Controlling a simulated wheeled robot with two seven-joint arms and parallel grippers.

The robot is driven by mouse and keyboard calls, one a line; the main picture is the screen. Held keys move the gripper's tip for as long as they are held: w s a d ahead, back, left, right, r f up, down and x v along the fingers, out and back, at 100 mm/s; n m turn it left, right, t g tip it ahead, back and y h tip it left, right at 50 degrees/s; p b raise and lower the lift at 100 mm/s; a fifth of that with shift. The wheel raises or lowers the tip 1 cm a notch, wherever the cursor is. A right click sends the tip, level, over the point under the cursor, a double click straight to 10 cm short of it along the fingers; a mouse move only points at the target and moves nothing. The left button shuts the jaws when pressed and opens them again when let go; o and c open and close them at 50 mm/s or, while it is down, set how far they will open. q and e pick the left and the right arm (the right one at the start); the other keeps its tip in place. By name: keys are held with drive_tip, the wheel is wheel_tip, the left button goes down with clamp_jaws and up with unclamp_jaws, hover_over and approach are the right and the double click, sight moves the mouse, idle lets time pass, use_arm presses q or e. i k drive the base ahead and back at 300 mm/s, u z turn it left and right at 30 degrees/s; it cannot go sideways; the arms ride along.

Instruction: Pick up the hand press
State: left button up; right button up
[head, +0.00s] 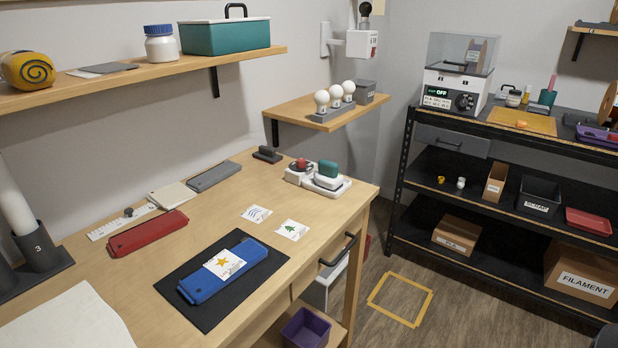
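A white tray (340,189) sits on the wooden workbench (215,206) near its far right corner. On it stands a white block with a teal top (328,172), which looks like the hand press, though I cannot be sure. A round red knob (301,164) is beside it on the left. Neither of my grippers shows in the head view.
A blue case (205,290) with a star card lies on a black mat (207,325). A red case (148,234), a grey case (214,177) and two picture cards lie nearby. Shelves overhang the bench's back. Open floor (375,325) lies right of the bench.

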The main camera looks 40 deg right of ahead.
sight(327, 176)
drive_tip(key=u, duration=3.2)
drive_tip(key=k, duration=2.8)
drive_tip(key=z, duration=1.15)
